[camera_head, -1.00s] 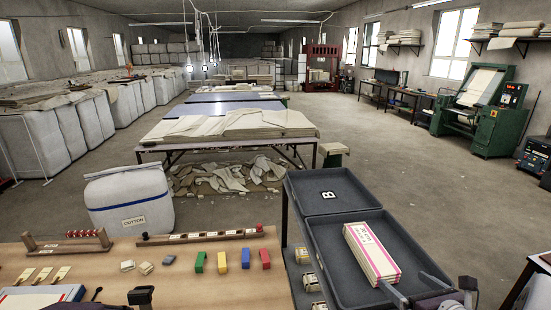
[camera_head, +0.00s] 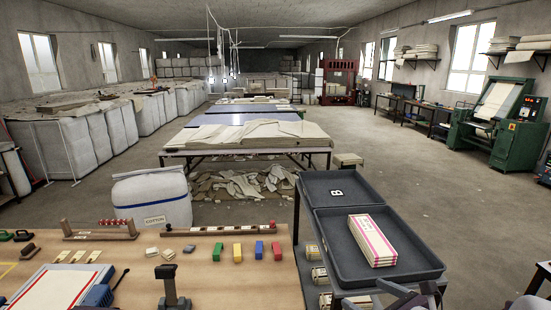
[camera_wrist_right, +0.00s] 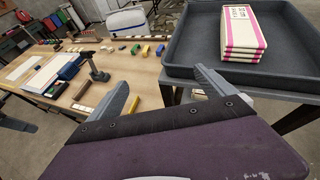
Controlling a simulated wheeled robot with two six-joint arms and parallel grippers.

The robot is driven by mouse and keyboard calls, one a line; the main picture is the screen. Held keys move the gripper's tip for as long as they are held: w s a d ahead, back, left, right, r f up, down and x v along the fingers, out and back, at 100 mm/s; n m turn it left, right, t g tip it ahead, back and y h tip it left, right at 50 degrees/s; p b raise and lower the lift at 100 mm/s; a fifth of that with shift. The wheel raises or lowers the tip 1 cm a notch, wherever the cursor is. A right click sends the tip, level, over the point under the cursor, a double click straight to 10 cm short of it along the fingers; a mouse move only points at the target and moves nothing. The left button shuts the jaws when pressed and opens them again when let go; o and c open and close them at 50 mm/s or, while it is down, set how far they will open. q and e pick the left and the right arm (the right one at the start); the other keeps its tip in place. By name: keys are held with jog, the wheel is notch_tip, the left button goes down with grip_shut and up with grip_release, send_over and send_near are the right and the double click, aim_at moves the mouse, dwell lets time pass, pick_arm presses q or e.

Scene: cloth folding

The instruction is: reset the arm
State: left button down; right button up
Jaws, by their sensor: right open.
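My right gripper (camera_head: 408,291) is at the bottom edge of the head view, in front of the tray and partly cut off. In the right wrist view its two grey fingers stand wide apart with nothing between them (camera_wrist_right: 166,92). A stack of cream cloth with pink stripes (camera_head: 372,240) lies in the front part of the dark grey tray (camera_head: 322,238), apart from the gripper. The stack (camera_wrist_right: 240,32) and tray (camera_wrist_right: 281,77) also show in the right wrist view, beyond the fingers.
Left of the tray is a wooden table (camera_head: 235,285) with coloured blocks (camera_head: 257,250), a dark upright tool (camera_head: 171,287) and a white board (camera_head: 62,288). Small bundles (camera_head: 319,276) sit beside the tray's stand. A white cotton sack (camera_head: 152,196) stands behind the table.

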jog(key=s+a+f+n+g+y+b, duration=0.25)
jog(key=s+a+f+n+g, duration=0.7)
jog(key=s+a+n, duration=0.5)
jog(key=s+d+f+n+g+h+b, duration=0.1)
jog(key=s+d+f+n+g+h, duration=0.25)
jog(key=f+n+h, duration=0.35)
jog(key=w+d+n+t+h, duration=0.1)
jog(key=w+d+n+t, duration=0.1)
jog(key=d+n, duration=0.4)
jog(key=shift+w+d+f+n, duration=0.15)
jog(key=shift+w+d+n, duration=0.15)
jog(key=shift+n, duration=0.95)
